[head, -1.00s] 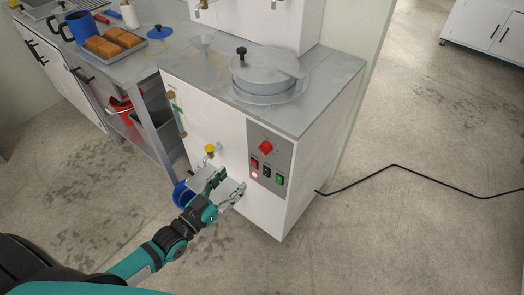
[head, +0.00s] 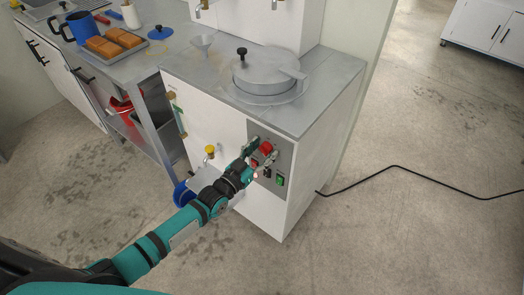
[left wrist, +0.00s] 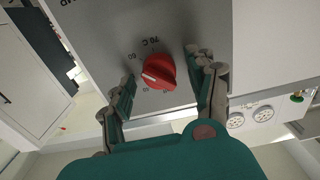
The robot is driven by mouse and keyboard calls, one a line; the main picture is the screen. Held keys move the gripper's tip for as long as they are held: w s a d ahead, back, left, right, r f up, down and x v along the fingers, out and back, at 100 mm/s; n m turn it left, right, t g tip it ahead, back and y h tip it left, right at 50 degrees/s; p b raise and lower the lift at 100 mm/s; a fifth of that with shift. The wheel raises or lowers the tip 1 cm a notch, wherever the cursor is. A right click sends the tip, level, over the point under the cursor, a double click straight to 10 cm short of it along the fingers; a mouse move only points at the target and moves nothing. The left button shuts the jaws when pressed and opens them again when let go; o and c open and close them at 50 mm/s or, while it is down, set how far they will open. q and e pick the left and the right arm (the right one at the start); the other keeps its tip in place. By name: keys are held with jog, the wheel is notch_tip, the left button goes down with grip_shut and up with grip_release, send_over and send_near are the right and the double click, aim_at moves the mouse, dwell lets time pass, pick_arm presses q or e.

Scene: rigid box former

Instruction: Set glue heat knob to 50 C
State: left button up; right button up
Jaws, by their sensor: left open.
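The red glue heat knob (head: 266,147) sits on the grey control panel (head: 284,160) on the front of the white machine. The fingers and knob hide some marks. My left gripper (head: 260,153) is at the panel, open, with its fingers on either side of the knob. In the wrist view gaps show between the fingers (left wrist: 165,88) and the knob. My right gripper is not in view.
A green switch (head: 280,181) and other switches sit below the knob. A yellow-handled tap (head: 210,150) sticks out left of the panel. A lidded pot (head: 262,72) is on top. A black cable (head: 420,183) runs across the floor at right.

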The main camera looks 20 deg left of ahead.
pick_arm(q)
jog(key=c, duration=1.1)
jog(key=shift+n, duration=0.4)
jog(key=n, duration=0.3)
jog(key=shift+a+n, duration=0.1)
jog(key=shift+n, duration=0.3)
jog(key=shift+n+b, duration=0.65)
jog(key=shift+n, duration=1.35)
jog(key=o, duration=1.1)
